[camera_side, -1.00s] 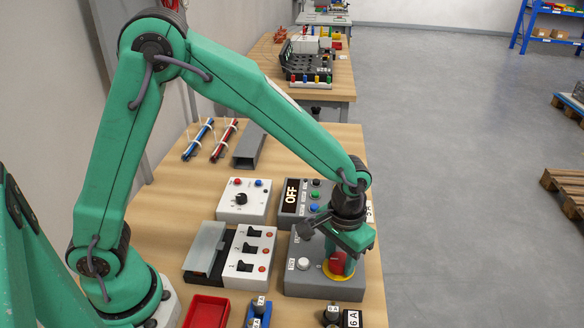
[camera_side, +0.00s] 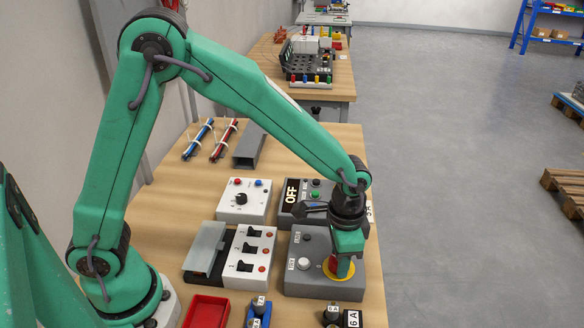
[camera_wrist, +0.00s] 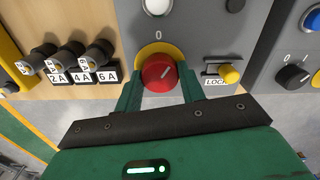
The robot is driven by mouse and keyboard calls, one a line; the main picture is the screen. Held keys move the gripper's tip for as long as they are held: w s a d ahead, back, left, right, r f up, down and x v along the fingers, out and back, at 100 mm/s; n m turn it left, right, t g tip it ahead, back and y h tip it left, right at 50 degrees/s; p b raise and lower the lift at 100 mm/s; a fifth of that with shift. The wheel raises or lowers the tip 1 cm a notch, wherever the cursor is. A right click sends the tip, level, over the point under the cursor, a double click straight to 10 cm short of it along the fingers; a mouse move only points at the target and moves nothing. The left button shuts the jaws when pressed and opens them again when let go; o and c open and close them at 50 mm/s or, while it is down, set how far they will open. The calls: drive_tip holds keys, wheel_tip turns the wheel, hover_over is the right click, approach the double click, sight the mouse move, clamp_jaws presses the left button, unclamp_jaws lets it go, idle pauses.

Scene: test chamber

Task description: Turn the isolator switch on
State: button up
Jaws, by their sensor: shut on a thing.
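The isolator switch is a red round knob (camera_wrist: 158,74) on a yellow disc (camera_side: 349,281), set in the grey box (camera_side: 300,280). My gripper (camera_wrist: 159,88) is shut on the knob, with one green finger on each side. In the side view my gripper (camera_side: 345,256) comes down from above and hides part of the red knob (camera_side: 343,268).
A yellow knob (camera_wrist: 229,74) beside a LOCK label sits right of the switch in the wrist view. A white button (camera_side: 304,263) is on the same box. Labelled fuse-like plugs (camera_wrist: 78,62) lie close by.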

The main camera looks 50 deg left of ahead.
drive_tip(key=m, duration=0.5)
drive_tip(key=shift+r+m, duration=0.1)
drive_tip(key=shift+m, duration=0.2)
drive_tip(key=m, duration=0.5)
drive_tip(key=shift+m, duration=0.3)
drive_tip(key=o, duration=1)
drive_tip(key=shift+r, duration=3.9)
